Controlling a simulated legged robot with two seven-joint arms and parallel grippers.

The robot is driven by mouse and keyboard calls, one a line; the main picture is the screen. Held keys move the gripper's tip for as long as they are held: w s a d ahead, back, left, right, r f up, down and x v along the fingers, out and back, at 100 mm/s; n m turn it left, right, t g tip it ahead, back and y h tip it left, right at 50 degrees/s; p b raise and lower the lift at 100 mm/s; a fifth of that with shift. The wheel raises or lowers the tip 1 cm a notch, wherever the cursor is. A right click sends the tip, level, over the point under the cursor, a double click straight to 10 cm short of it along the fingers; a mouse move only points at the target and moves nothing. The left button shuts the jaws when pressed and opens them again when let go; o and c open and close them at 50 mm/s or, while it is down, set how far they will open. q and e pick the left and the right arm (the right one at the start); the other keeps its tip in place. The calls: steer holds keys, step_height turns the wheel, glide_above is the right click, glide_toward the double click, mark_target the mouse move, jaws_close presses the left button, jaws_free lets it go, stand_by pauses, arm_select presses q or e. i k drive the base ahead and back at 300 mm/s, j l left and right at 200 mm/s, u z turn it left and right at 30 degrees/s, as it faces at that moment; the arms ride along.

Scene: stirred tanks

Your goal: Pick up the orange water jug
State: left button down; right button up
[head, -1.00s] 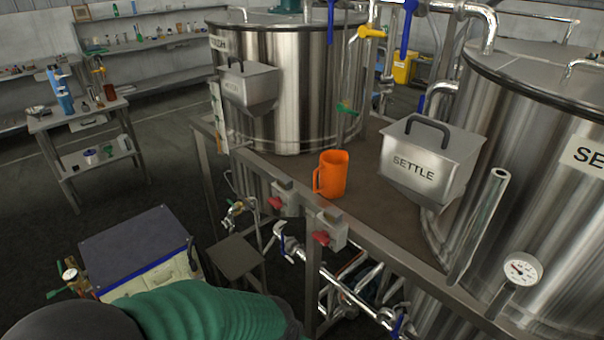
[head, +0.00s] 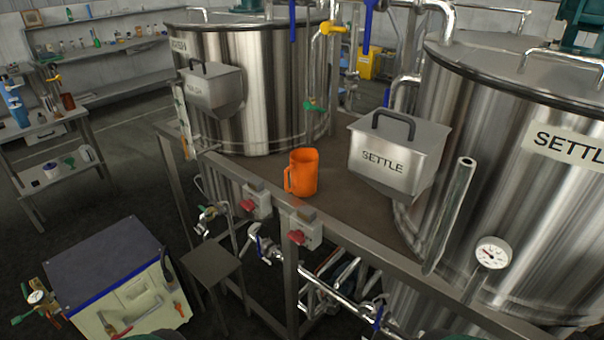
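The orange water jug (head: 303,172) stands upright on the brown platform (head: 262,174) between the two steel tanks, near the platform's front edge. Its handle is on its left side and nothing touches it. Neither of my grippers is in view. Only small dark green pieces, perhaps of my arm, show at the bottom edge.
The SETTLE box (head: 399,155) on the right tank (head: 520,190) is just right of the jug. The left tank (head: 262,85) is behind it. A small cart (head: 112,275) stands at lower left.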

mark_target(303, 167)
steer(key=i+j+u, duration=0.2)
steer(key=i+j, duration=0.6)
